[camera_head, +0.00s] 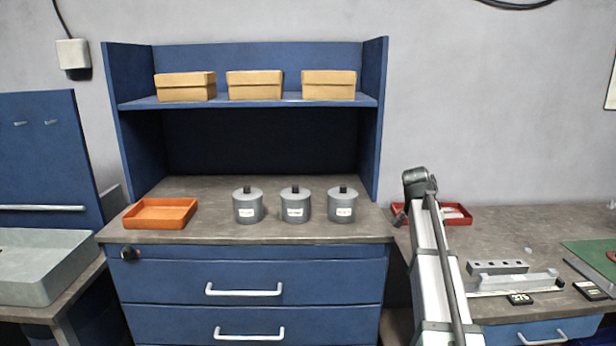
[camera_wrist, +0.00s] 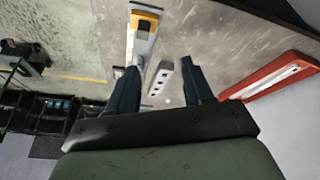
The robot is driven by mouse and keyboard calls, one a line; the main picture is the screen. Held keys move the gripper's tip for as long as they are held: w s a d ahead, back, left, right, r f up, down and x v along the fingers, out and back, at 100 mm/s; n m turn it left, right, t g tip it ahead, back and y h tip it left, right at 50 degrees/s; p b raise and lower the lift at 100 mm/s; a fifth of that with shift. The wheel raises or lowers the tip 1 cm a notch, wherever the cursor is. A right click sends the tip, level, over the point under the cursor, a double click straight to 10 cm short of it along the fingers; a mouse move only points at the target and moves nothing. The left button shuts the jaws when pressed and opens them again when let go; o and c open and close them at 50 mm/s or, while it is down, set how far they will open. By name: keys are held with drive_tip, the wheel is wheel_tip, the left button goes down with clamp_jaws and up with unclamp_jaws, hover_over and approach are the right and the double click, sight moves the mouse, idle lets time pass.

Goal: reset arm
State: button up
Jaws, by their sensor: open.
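My gripper (camera_wrist: 159,66) shows in the wrist view with its two dark fingers spread apart. No object is held between them. Past the fingertips, a grey bar with holes (camera_wrist: 161,77) lies on the worktop, seen through the gap. A grey and yellow piece (camera_wrist: 142,42) lies just beyond the left finger. In the head view my arm rises at the right in front of the right bench, and its gripper end cannot be made out there.
A red tray (camera_head: 456,214) stands behind my arm; the wrist view shows it at right (camera_wrist: 270,74). A holed block (camera_head: 497,267) and a green mat (camera_head: 592,258) are on the right bench. An orange tray (camera_head: 160,214) and three lidded canisters (camera_head: 295,206) stand on the blue cabinet.

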drive_tip(key=s+a+f+n+y, duration=0.1)
drive_tip(key=s+a+f+n, duration=0.35)
drive_tip(key=f, duration=0.85)
drive_tip(key=s+a+f+n+y, duration=0.25)
drive_tip(key=s+a+f, duration=0.2)
drive_tip(key=f, duration=0.75)
drive_tip(key=s+a+f+n, duration=0.3)
drive_tip(key=s+f+n, duration=0.25)
drive_tip(key=f, duration=0.75)
drive_tip(key=s+a+f+g, duration=0.2)
drive_tip(key=s+f, duration=0.6)
drive_tip(key=s, duration=0.4)
drive_tip(key=s+a+f+g, duration=0.3)
drive_tip(key=s+f, duration=0.4)
drive_tip(key=s, duration=0.6)
drive_tip(key=s+a+f+g, duration=0.2)
drive_tip(key=s+f, duration=0.6)
drive_tip(key=s, duration=0.5)
drive_tip(key=shift+s+a+f+g+y, duration=0.15)
drive_tip(key=shift+a+f+g+y, duration=0.15)
drive_tip(key=shift+a+g+y, duration=0.25)
drive_tip(key=shift+a+n, duration=0.1)
drive_tip(key=shift+n, duration=0.15)
